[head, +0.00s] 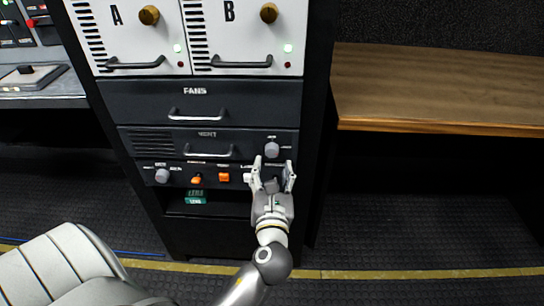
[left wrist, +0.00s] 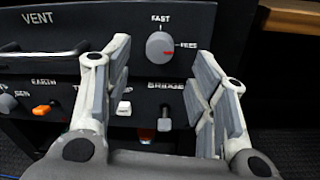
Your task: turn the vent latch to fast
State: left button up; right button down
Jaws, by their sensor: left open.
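The vent latch is a round grey knob (head: 271,149) at the right end of the VENT drawer panel. In the left wrist view the knob (left wrist: 160,45) has FAST printed above it and another label, partly legible, to its right. Its red mark points right, toward that second label, not up at FAST. My left gripper (head: 273,167) is open and empty, just below and in front of the knob. In the left wrist view its fingers (left wrist: 164,60) stand apart on either side of the knob, with no contact visible. My right gripper is not in view.
A drawer handle (head: 209,154) lies left of the knob. Below is a control strip with an orange switch (left wrist: 47,108), a white switch (left wrist: 124,107) and a BRIDGE toggle (left wrist: 165,118). A FANS drawer (head: 195,103) sits above. A wooden desk (head: 440,85) stands right.

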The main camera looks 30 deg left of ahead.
aim_at(272, 153)
pick_arm(q)
jog(key=x, duration=0.5)
jog(key=shift+w+a, duration=0.2)
jog(key=shift+w, duration=0.1)
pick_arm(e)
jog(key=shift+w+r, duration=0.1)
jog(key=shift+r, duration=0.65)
pick_arm(q)
jog(key=c, duration=1)
